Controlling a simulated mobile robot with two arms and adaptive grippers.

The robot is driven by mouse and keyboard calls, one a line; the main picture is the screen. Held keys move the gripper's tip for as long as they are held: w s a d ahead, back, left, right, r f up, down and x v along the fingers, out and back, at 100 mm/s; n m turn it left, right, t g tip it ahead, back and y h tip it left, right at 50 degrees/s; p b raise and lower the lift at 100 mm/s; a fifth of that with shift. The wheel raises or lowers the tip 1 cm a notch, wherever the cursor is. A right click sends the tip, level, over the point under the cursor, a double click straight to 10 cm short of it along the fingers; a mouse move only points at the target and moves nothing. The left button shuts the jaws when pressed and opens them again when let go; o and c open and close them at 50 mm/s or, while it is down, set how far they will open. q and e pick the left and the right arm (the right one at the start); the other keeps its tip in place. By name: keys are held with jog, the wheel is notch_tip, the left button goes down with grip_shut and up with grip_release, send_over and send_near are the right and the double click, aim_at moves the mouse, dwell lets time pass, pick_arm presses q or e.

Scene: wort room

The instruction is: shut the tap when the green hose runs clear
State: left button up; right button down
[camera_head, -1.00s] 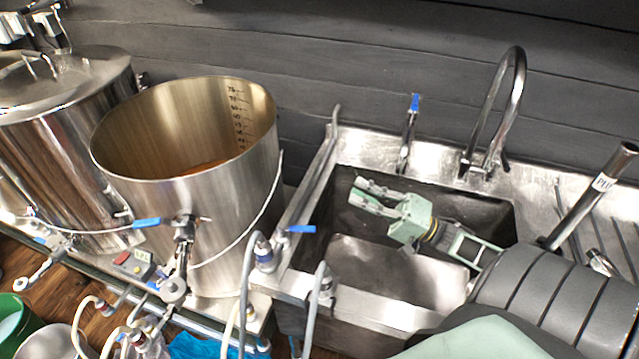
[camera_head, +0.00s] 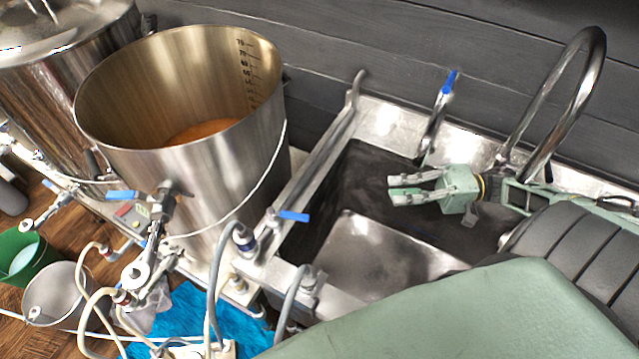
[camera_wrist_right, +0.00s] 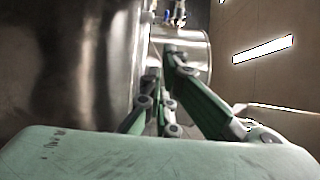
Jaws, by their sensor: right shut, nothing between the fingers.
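No green hose shows that I can make out; the hoses in view are grey (camera_head: 213,290) and cream (camera_head: 84,262). I cannot tell which one the task means. My right gripper (camera_head: 392,189) is shut and empty over the sink basin, pointing left, in front of the back tap and apart from it. Its green fingers also show in the right wrist view (camera_wrist_right: 162,75). My left gripper is out of view.
The steel sink (camera_head: 385,118) has a tall curved spout (camera_head: 587,85) at its back right. The open kettle (camera_head: 215,180) holds amber liquid (camera_head: 200,131). A green bucket (camera_head: 38,272), a grey pail (camera_head: 55,293) and a blue cloth (camera_head: 195,308) are low at left.

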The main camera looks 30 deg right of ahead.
jog(key=a, duration=0.2)
send_near(295, 217)
jog(key=w+a, duration=0.2)
jog(key=w, duration=0.5)
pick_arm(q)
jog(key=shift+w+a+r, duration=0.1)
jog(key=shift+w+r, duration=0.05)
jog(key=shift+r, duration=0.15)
pick_arm(e)
jog(key=shift+w+a+f, duration=0.25)
jog(key=shift+a+f, duration=0.2)
jog(key=shift+a, duration=0.1)
pick_arm(q)
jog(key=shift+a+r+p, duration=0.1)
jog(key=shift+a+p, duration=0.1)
jog(key=shift+p, duration=0.1)
